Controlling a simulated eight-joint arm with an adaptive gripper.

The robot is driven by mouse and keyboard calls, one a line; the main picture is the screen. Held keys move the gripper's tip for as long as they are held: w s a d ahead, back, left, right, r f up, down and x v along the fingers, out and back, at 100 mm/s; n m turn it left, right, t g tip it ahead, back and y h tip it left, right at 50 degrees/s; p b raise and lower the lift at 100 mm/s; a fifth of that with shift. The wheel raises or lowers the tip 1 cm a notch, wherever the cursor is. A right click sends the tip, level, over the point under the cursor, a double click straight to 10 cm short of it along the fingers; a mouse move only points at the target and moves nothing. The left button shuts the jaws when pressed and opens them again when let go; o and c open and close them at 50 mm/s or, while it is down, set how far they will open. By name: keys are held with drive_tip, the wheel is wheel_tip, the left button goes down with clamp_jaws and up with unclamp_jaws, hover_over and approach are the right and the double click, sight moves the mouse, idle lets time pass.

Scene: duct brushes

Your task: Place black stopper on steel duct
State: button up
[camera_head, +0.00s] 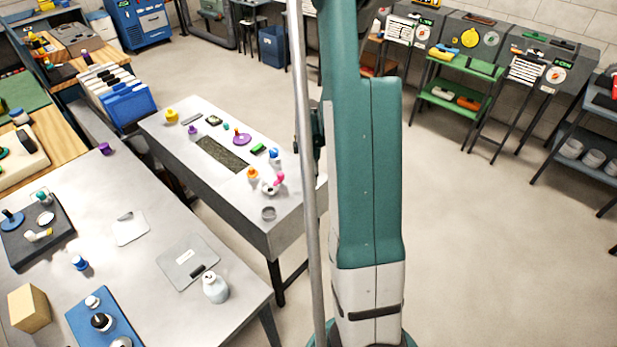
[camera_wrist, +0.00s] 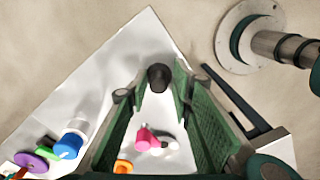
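My gripper (camera_wrist: 160,80) shows in the wrist view with its two green-padded fingers closing in around a dark, round black stopper (camera_wrist: 160,78) at their tips. The stopper appears held above the white tabletop. In the head view my arm hides the stopper and most of the gripper. A short grey open cylinder, which looks like the steel duct (camera_head: 268,213), stands near the right end of the middle table in the head view. It does not show clearly in the wrist view, where the right finger covers part of the table.
The middle table (camera_head: 210,187) also bears a pink-and-white piece (camera_head: 277,180), an orange piece (camera_head: 252,173), a blue-and-white piece (camera_head: 274,156) and a purple disc (camera_head: 242,138). The pink piece is close to the duct.

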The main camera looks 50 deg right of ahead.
drive_tip(key=shift+r, duration=0.1)
idle(0.4)
wheel_tip(320, 180, up, 12)
drive_tip(key=shift+p, duration=0.45)
idle(0.4)
idle(0.5)
drive_tip(key=shift+r, duration=0.1)
drive_tip(key=a+r+m+t+h, duration=0.1)
drive_tip(key=a+r+m+t, duration=0.15)
drive_tip(key=a+r, duration=0.75)
drive_tip(key=a+r+m+t, duration=0.1)
drive_tip(key=a+r+m, duration=0.35)
drive_tip(key=a, duration=0.95)
drive_tip(key=s+a+r+m+t, duration=0.1)
drive_tip(key=s+a+r+t, duration=0.1)
drive_tip(key=s+a, duration=0.3)
drive_tip(key=s+a+r+m+t, duration=0.2)
drive_tip(key=s+a, duration=0.3)
drive_tip(key=a, duration=0.9)
drive_tip(key=shift+s+a+r+m+y, duration=0.2)
drive_tip(key=shift+s+r+m+y, duration=0.15)
drive_tip(key=shift+r, duration=0.5)
